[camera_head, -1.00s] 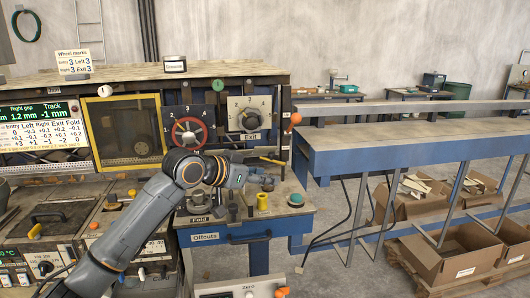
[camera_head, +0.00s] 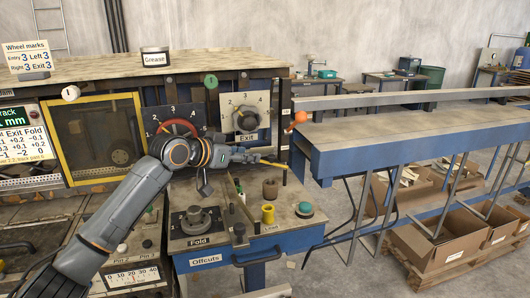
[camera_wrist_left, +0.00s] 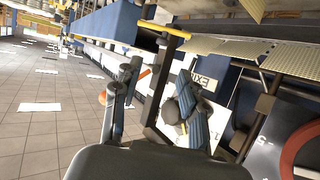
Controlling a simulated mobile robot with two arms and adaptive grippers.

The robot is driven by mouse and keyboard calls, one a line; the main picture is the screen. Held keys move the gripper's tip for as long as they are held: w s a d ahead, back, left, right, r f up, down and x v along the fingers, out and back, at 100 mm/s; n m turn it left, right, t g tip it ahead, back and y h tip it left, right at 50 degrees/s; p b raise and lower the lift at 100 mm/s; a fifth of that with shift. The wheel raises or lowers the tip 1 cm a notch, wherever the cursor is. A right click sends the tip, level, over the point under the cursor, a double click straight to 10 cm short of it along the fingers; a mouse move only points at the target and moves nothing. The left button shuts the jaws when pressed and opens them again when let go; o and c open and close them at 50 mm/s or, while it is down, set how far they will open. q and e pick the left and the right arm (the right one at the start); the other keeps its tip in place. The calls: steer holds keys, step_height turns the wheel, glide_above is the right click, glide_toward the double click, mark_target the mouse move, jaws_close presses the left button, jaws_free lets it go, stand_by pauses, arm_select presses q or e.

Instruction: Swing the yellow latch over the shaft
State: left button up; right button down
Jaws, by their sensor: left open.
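The yellow latch (camera_head: 272,163) is a thin bar at the right end of the blue-framed machine, just below the Exit dial. In the left wrist view the yellow latch (camera_wrist_left: 165,29) lies ahead of the fingers, at the top end of a dark rod (camera_wrist_left: 158,80) seen between them. My left gripper (camera_head: 250,157) is in front of the machine, its tip close to the latch's left end. In the left wrist view the left gripper (camera_wrist_left: 160,75) is open, its fingers spread and apart from the yellow bar. I cannot tell for certain which part is the shaft. My right gripper is not in view.
An orange ball (camera_head: 300,117) sticks out at the right.

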mark_target(271, 156)
arm_select(q)
steer(key=p+x, duration=0.2)
steer(key=x, duration=0.6)
steer(key=shift+w+a+f, duration=0.1)
steer(key=shift+w+a, duration=0.05)
steer(key=shift+w+d+f, duration=0.2)
steer(key=shift+w+d, duration=0.2)
steer(key=shift+w+d+f, duration=0.1)
steer(key=shift+w+f, duration=0.1)
steer(key=shift+w, duration=0.05)
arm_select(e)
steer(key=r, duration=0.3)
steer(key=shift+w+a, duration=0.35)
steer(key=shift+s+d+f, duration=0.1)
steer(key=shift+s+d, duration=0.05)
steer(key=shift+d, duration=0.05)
arm_select(q)
steer(key=shift+c, duration=0.9)
jaws_close()
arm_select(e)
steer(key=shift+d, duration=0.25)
